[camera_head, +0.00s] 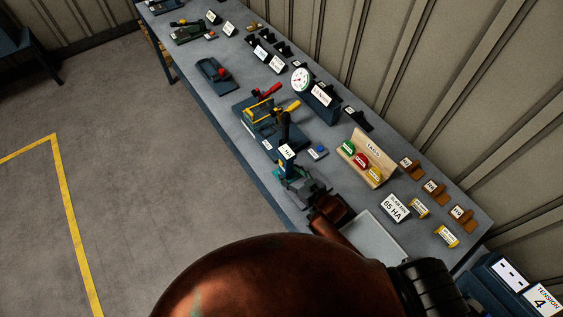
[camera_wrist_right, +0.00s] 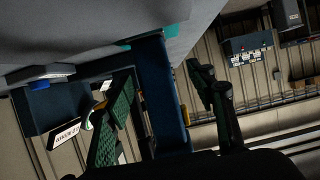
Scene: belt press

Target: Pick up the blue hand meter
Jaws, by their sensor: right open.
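The blue hand meter (camera_head: 289,163) appears to stand upright near the table's front edge, with a white label marked HA and a dark upper part. My right gripper (camera_head: 298,184) is low at its near side and hides its lower part. In the right wrist view, a long blue body, which I take to be the meter (camera_wrist_right: 161,95), lies between the spread fingers of the right gripper (camera_wrist_right: 168,88). A green-padded finger is on its left and a dark finger on its right. I cannot tell whether either touches it. My left gripper is not in view.
A blue press with yellow and red handles (camera_head: 262,122) stands just behind. A small block with a blue top (camera_head: 317,152) is close on the right. A wooden tag rack (camera_head: 372,178), a 65 HA card (camera_head: 395,207) and a pale tray (camera_head: 372,236) lie further right.

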